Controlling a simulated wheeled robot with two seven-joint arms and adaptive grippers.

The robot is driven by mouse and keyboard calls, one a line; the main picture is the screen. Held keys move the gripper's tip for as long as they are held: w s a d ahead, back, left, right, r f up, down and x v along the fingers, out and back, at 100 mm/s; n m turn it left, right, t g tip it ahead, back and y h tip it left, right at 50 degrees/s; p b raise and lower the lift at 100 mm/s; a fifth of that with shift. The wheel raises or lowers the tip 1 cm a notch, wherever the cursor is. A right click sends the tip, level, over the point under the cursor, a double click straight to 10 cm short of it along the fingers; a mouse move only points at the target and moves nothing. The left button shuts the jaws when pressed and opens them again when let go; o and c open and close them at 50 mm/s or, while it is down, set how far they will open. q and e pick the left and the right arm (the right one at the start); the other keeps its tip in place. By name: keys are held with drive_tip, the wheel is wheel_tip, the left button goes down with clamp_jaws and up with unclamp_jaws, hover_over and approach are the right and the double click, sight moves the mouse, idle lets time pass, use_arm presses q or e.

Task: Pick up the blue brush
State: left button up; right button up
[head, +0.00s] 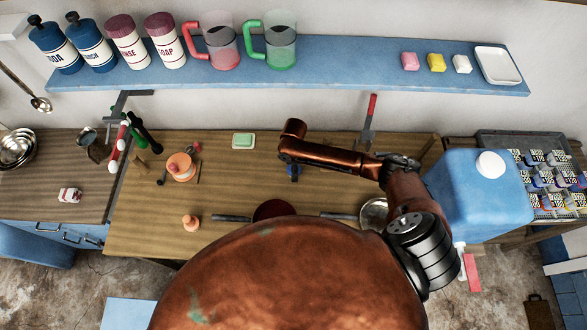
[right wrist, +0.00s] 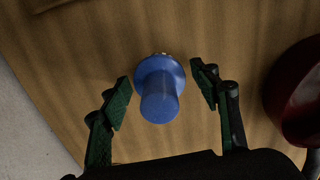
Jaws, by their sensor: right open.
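The blue brush (right wrist: 160,103) stands on the wooden worktop, seen from above in the right wrist view, with a round blue knob and wider base. A few pale bits show at its far edge. My right gripper (right wrist: 162,84) is open, with one finger on each side of the brush and a gap on both sides. In the head view only a small blue part of the brush (head: 293,171) shows under my right gripper (head: 292,166); the arm hides the rest. My left gripper is in neither view.
A dark red pan (head: 273,210) lies close to the brush; it also shows in the right wrist view (right wrist: 297,95). A green soap block (head: 243,140) lies left of my gripper. A blue jug (head: 475,205) stands right. A blue shelf (head: 330,82) runs along the wall.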

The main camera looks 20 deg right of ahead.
drive_tip(key=shift+f, duration=0.65)
drive_tip(key=c, duration=1.2)
